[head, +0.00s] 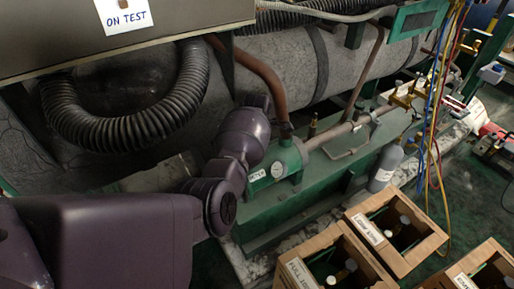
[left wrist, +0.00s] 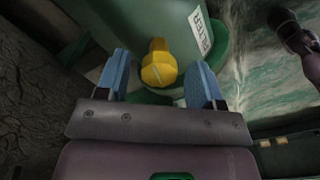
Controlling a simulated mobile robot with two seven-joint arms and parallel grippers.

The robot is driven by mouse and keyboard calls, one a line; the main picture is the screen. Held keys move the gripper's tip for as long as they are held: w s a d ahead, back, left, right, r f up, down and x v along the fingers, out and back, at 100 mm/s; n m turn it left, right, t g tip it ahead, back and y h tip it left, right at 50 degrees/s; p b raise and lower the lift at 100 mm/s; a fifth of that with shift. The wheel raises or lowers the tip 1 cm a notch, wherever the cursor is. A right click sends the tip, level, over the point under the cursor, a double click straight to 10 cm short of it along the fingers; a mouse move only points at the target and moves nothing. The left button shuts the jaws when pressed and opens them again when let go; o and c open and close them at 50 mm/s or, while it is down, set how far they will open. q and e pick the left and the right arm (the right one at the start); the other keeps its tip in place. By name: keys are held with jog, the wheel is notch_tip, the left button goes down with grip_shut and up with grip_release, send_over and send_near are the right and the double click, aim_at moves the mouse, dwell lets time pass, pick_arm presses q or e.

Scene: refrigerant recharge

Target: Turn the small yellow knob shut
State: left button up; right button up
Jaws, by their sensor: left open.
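The small yellow knob (left wrist: 159,68) shows in the left wrist view, on the side of a green cylindrical body (left wrist: 170,25) with a white label. My left gripper (left wrist: 160,80) is open, its blue fingers to the left and right of the knob. A gap shows on each side, and I cannot tell how deep the knob lies between the fingertips. The left gripper and the knob are hidden there. My right gripper is not in view.
A large grey insulated pipe (head: 270,65) and a black corrugated hose (head: 130,125) lie behind my arm. A grey bottle (head: 385,168) stands right of the green base. Cardboard boxes (head: 345,250) stand in front at right. Blue, red and yellow hoses (head: 436,120) hang at right.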

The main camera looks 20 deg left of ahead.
pick_arm(q)
jog(key=shift+r, duration=0.1)
jog(key=c, duration=0.9)
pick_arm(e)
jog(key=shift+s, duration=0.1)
pick_arm(q)
jog(key=shift+m, duration=0.4)
jog(key=shift+r+m+p, duration=0.1)
jog(key=shift+m+p, duration=0.6)
jog(key=shift+m, duration=0.8)
jog(key=m, duration=0.3)
jog(key=shift+m+p, duration=0.3)
jog(key=shift+p, duration=0.1)
jog(key=m, duration=0.4)
jog(key=shift+s+a, duration=0.1)
jog(key=shift+f+m+p, duration=0.15)
jog(key=shift+m+p, duration=0.05)
jog(key=shift+m, duration=0.8)
jog(key=shift+f+m+p, duration=0.1)
jog(key=shift+m+p, duration=0.1)
jog(key=shift+m, duration=0.8)
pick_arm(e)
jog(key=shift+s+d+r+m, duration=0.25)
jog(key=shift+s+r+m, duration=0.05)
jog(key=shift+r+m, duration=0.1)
